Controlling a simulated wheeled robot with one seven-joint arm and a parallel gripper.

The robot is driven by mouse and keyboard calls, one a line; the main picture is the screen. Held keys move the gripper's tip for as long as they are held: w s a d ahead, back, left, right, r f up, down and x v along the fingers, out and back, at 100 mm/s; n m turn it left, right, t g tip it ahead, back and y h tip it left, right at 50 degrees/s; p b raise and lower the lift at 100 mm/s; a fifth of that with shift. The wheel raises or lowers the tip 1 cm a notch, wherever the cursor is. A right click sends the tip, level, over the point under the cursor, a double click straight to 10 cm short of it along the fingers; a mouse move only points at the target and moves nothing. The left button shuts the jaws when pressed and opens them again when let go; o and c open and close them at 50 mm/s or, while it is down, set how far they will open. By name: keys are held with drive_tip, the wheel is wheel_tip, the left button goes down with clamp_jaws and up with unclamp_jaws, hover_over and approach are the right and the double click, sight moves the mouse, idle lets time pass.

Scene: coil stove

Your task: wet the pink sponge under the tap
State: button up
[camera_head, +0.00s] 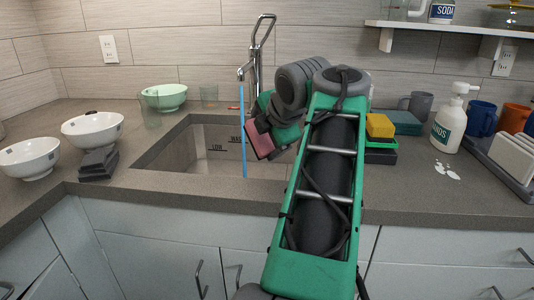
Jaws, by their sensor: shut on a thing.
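The pink sponge (260,141) is at the end of my arm, above the right side of the sink (190,160). My gripper (264,130) is shut on the sponge; my arm hides part of the gripper and its fingers. The tap (256,55) stands behind the sink, and a thin blue stream of water (242,120) runs down from its spout into the basin. The sponge is just right of the stream in the picture. I cannot tell whether the water touches it.
White bowls (92,130) and dark grey blocks (98,164) stand left of the sink. A green bowl (165,97) and glasses (209,95) are behind it. A yellow sponge (380,126), a soap bottle (449,122) and mugs (482,118) stand on the right. A shelf (450,27) hangs above.

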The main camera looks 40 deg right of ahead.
drive_tip(key=shift+s+d, duration=0.25)
drive_tip(key=shift+w+d, duration=0.1)
drive_tip(key=shift+w, duration=0.15)
drive_tip(key=shift+w+d+f+p, duration=0.35)
drive_tip(key=shift+w+d, duration=0.5)
drive_tip(key=shift+w, duration=1.2)
drive_tip(key=shift+w+d+f+p, duration=0.15)
drive_tip(key=shift+w+d+f, duration=0.55)
drive_tip(key=shift+w, duration=1.35)
drive_tip(key=shift+w+d+f+p, duration=0.3)
drive_tip(key=shift+w+d, duration=0.7)
drive_tip(key=shift+w, duration=1.05)
drive_tip(key=s+a+b, duration=0.1)
drive_tip(key=s, duration=0.1)
drive_tip(key=s+a+b, duration=0.1)
drive_tip(key=s, duration=0.2)
drive_tip(key=s+a+b, duration=0.1)
drive_tip(key=s, duration=0.1)
drive_tip(key=shift+s+b, duration=0.25)
drive_tip(key=shift+b, duration=0.15)
